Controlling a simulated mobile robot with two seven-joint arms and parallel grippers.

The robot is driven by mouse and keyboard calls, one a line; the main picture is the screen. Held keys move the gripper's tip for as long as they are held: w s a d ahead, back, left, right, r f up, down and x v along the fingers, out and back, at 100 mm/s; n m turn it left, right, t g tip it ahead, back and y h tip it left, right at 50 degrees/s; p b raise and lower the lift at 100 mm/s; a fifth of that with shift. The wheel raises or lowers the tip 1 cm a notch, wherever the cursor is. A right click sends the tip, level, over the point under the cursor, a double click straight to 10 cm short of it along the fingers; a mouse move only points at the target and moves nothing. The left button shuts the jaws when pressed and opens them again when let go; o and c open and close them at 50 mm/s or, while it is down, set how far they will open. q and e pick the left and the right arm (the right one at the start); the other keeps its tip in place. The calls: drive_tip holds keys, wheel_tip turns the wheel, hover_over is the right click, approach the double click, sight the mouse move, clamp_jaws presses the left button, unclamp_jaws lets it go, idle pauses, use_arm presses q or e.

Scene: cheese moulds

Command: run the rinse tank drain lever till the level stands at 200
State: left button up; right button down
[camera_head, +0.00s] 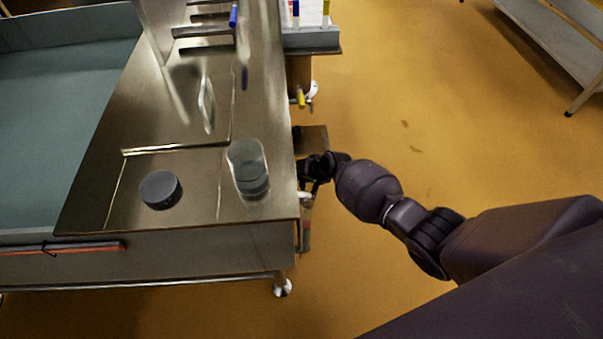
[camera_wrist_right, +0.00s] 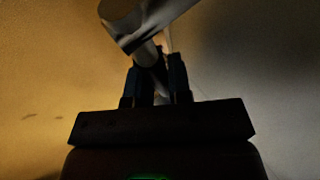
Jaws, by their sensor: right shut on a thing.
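My right gripper (camera_head: 314,172) is at the right side of the steel bench, just below its top edge. In the right wrist view its two dark fingers (camera_wrist_right: 157,84) are shut on a pale metal lever (camera_wrist_right: 147,54), which joins a thicker pale pipe-like part (camera_wrist_right: 160,20). In the head view my gripper and arm hide most of that lever. A grey upright piece (camera_head: 306,232) hangs at the bench side below the gripper. I cannot make out a level scale or read any level. My left gripper is not in view.
A clear cylindrical vessel (camera_head: 248,168) and a dark round puck (camera_head: 160,189) stand on the steel bench top (camera_head: 190,215). A yellow-handled tap (camera_head: 300,97) juts from the bench side, beyond my gripper. The yellow floor (camera_head: 420,110) to the right is open.

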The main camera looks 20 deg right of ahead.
drive_tip(key=shift+s+f, duration=0.1)
idle(0.3)
drive_tip(key=c, duration=1.3)
unclamp_jaws()
drive_tip(key=shift+c, duration=0.2)
drive_tip(key=shift+r, duration=0.25)
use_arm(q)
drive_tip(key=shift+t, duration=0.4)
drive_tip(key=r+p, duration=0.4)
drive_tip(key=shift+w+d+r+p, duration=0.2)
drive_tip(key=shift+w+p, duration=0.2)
use_arm(e)
drive_tip(key=v, duration=1)
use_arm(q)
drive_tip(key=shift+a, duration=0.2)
use_arm(e)
drive_tip(key=shift+s+d, duration=0.1)
drive_tip(key=shift+s, duration=0.05)
